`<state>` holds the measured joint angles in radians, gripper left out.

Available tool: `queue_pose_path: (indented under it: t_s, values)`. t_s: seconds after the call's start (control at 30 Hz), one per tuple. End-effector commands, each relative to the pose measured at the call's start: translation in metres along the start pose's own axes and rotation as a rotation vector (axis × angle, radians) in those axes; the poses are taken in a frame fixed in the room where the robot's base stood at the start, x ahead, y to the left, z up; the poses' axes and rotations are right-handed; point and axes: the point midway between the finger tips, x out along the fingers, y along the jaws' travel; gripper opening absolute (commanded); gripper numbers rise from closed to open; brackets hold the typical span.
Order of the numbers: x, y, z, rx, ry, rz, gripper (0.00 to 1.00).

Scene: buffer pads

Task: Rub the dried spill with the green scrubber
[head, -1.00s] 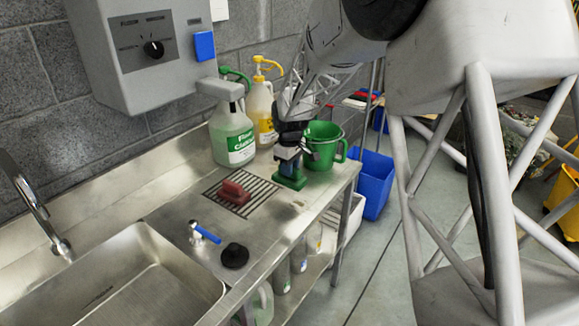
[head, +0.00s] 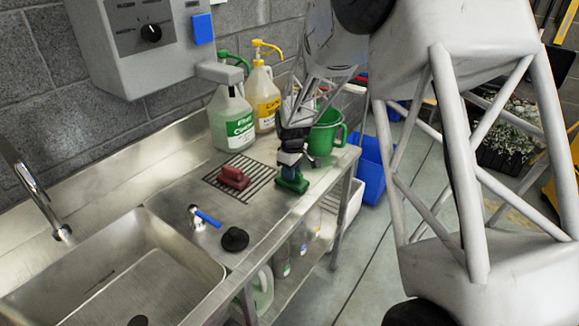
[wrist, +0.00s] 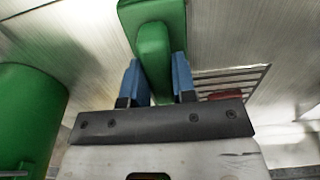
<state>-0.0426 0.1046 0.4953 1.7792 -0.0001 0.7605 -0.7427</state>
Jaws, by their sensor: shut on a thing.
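My gripper (head: 291,170) is shut on the handle of the green scrubber (head: 292,184). In the wrist view the blue fingers (wrist: 157,82) sit on both sides of the green scrubber's handle (wrist: 153,50), with its flat base beyond. The scrubber is at the steel counter (head: 325,177), near its front edge and right of the drain grate. Whether it presses on the surface I cannot tell. I cannot make out the dried spill now; a faint brownish patch showed near here earlier, and the scrubber and gripper may cover it.
A red scrubber (head: 233,178) lies on the drain grate (head: 258,184). A green bucket (head: 325,134) stands close behind my gripper, with two pump jugs (head: 232,122) by the wall. A blue-handled tap (head: 206,217), a black disc (head: 235,239) and the sink (head: 120,270) lie left.

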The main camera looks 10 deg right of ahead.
Motion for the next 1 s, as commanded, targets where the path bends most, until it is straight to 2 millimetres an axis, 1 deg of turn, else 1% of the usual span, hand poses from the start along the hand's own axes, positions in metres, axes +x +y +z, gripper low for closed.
queue_pose_path:
  t_s: [0.07,0.13,0.2,0.23,0.3,0.37,0.43,0.47,0.57,0.77,1.0]
  values:
    - [0.005,0.000,0.008,0.001,-0.003,-0.002,0.00]
    - [0.004,0.000,0.014,0.001,-0.001,-0.001,0.00]
    - [0.008,0.000,0.021,0.001,-0.002,-0.002,0.00]
    - [0.005,0.000,0.023,0.001,-0.001,-0.001,0.00]
    - [0.007,0.000,0.030,0.001,-0.002,-0.002,0.00]
    - [0.004,0.000,0.035,0.001,-0.001,-0.001,0.00]
    - [0.008,0.000,0.041,0.001,-0.002,-0.002,0.00]
    - [0.005,0.000,0.044,0.001,-0.001,-0.001,0.00]
    - [0.009,0.000,0.053,0.001,-0.003,-0.003,0.00]
    - [0.008,0.000,0.071,0.001,-0.001,-0.001,0.00]
    - [0.008,0.000,0.047,-0.002,-0.003,-0.003,0.00]
